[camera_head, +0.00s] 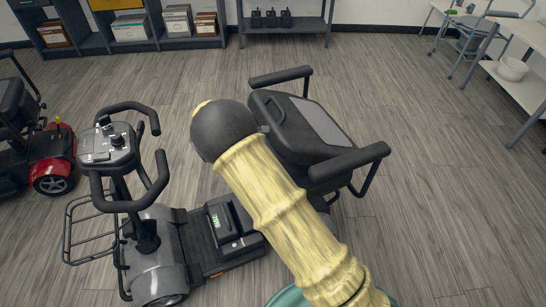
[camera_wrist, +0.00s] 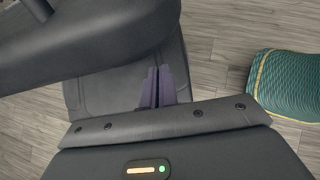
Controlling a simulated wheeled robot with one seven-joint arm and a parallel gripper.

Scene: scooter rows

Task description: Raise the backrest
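The scooter's backrest (camera_head: 319,117) appears folded down over the seat, a dark panel with a grey inset. It lies between two black armrests, the far one (camera_head: 280,77) and the near one (camera_head: 349,161). In the wrist view, my gripper (camera_wrist: 160,72) points at a dark grey padded surface (camera_wrist: 100,88) of the seat or backrest; I cannot tell which. Its two purple-grey fingers are close together with nothing visible between them. I cannot tell whether they touch the surface. My gripper is hidden in the head view behind my yellow-sleeved arm.
The scooter's tiller (camera_head: 108,148) and deck (camera_head: 217,237) stand left of the seat. A red scooter (camera_head: 49,163) is at the far left. Shelves (camera_head: 130,24) line the back wall. The floor to the right is clear up to a table (camera_head: 524,75).

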